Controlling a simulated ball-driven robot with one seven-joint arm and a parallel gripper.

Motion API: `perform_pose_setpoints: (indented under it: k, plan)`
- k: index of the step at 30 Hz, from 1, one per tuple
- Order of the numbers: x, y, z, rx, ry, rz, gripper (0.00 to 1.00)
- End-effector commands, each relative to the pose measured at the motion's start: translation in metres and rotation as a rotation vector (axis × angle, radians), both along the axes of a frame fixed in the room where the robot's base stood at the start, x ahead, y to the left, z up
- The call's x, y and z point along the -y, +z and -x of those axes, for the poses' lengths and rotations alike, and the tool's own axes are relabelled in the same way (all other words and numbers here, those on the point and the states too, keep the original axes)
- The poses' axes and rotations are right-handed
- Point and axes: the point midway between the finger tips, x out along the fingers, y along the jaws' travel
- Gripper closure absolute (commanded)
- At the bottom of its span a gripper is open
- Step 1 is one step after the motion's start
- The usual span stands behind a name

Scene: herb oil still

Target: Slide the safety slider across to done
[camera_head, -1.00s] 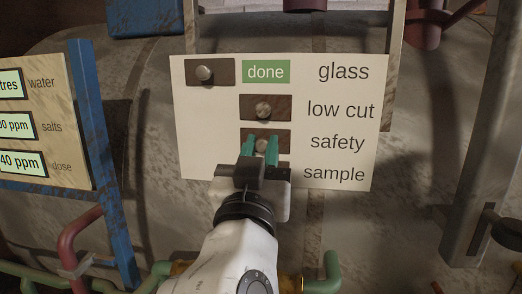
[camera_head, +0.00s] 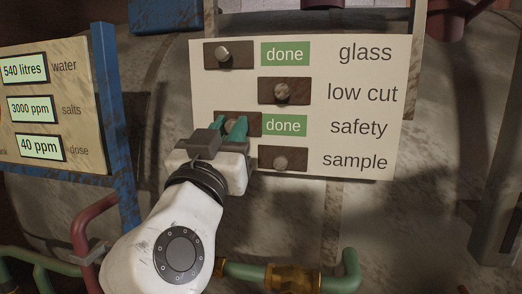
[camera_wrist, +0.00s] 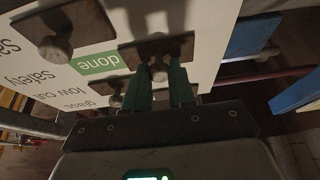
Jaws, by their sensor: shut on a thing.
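The safety slider (camera_head: 254,124) is a brown plate with a round knob on the white panel (camera_head: 380,60). It sits at the left of its row, and a green "done" label (camera_head: 284,125) shows to its right, beside the word "safety". My gripper (camera_head: 230,127) is at this slider, its teal fingers shut on the knob. In the wrist view the slider knob (camera_wrist: 158,72) shows between the two fingers, with the green "done" label (camera_wrist: 97,63) beside it. The head view mostly hides the knob behind the fingers.
The glass slider (camera_head: 229,55) is at the left with "done" showing. The low cut slider (camera_head: 285,91) and sample slider (camera_head: 283,158) are at the right, the latter just right of my gripper. A readout board (camera_head: 50,105) on a blue post (camera_head: 113,120) stands left; green pipe (camera_head: 340,284) runs below.

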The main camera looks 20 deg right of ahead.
Motion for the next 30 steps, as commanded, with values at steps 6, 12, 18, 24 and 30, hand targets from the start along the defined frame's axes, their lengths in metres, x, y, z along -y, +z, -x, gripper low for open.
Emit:
perform_pose_setpoints:
  k: [6,12,18,24,30]
  plan:
    - [-0.014,-0.001,-0.011,-0.002,0.000,0.000,1.00]
    - [-0.016,0.000,-0.011,-0.003,0.002,0.001,1.00]
    - [-0.016,0.000,-0.011,-0.004,0.004,0.002,0.65]
    - [-0.015,0.000,-0.011,-0.002,0.001,0.001,0.50]
    - [-0.015,-0.001,-0.010,-0.002,0.001,0.000,0.50]
